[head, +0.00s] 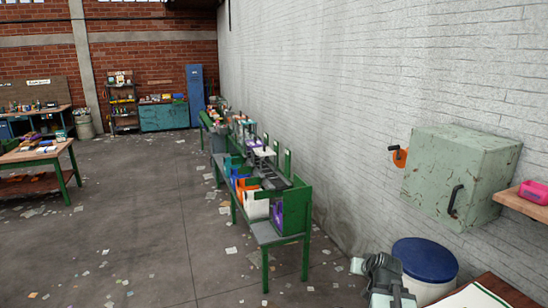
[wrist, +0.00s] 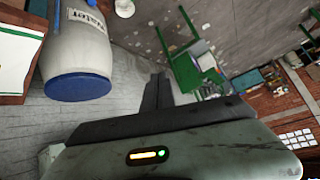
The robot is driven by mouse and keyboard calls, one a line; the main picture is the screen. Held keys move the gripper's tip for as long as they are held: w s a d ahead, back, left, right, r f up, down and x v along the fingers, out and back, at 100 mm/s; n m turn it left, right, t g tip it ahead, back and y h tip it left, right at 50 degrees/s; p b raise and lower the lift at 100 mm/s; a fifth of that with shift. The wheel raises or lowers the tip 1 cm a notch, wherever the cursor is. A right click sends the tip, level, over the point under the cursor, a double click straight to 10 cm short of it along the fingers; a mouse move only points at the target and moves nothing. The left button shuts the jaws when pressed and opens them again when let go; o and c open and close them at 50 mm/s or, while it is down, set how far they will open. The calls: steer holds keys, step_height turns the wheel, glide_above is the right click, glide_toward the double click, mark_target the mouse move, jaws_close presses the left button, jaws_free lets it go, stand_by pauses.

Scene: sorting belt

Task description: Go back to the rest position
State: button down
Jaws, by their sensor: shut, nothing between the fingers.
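My gripper (wrist: 158,78) points up from the bottom of the wrist view. Its two dark fingers are together and nothing shows between them. In the head view, a grey part of my arm (head: 385,275) shows at the bottom right, in front of the blue-lidded barrel; the fingertips cannot be made out there. The sorting belt (head: 292,200) has a green frame and stands along the white wall, well away from my arm.
A barrel (head: 424,262) with a blue lid stands at the lower right, beside a wooden table (head: 510,290). A green wall box (head: 460,178) with a lever hangs above. Coloured bins (head: 256,205) stand at the belt. The grey floor (head: 140,240) at left is open, with scattered papers.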

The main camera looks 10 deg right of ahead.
steer(key=s+a+f+n+g+y+b, duration=0.1)
steer(key=a+f+n+g+y+b, duration=0.3)
steer(key=a, duration=1.2)
steer(key=a+f+n+g+h+p, duration=0.15)
steer(key=a+f, duration=0.35)
steer(key=a, duration=1)
steer(key=s+d+f+g, duration=0.1)
steer(key=s+f+g, duration=0.1)
steer(key=s, duration=0.7)
steer(key=shift+m+g+h+b, duration=0.35)
steer(key=shift+m+g, duration=0.1)
steer(key=shift+g, duration=0.3)
steer(key=shift+d, duration=0.15)
